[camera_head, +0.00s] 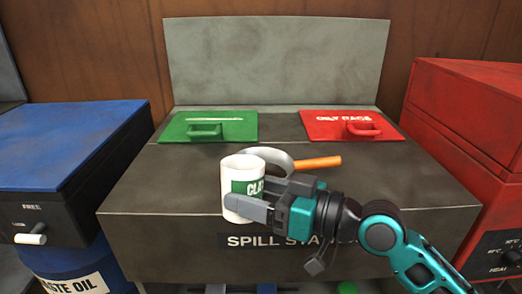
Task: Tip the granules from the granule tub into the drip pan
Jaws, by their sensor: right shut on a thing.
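A white tub with a green label (234,175), which I take as the granule tub, is upright at the front part of the dark spill station top. My right gripper (250,204) comes in from the lower right and is shut on this tub, with one grey finger across its front. The other finger is mostly hidden. I cannot tell whether the tub touches the top or is held above it. Its contents do not show. I see no drip pan that I can make out. My left gripper is not in view.
A grey curved tool with an orange handle (318,163) lies just behind the tub. A green lid (215,126) and a red lid (345,125) are at the back of the spill station (150,195). A blue-topped unit (65,140) stands left, a red cabinet (468,100) right.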

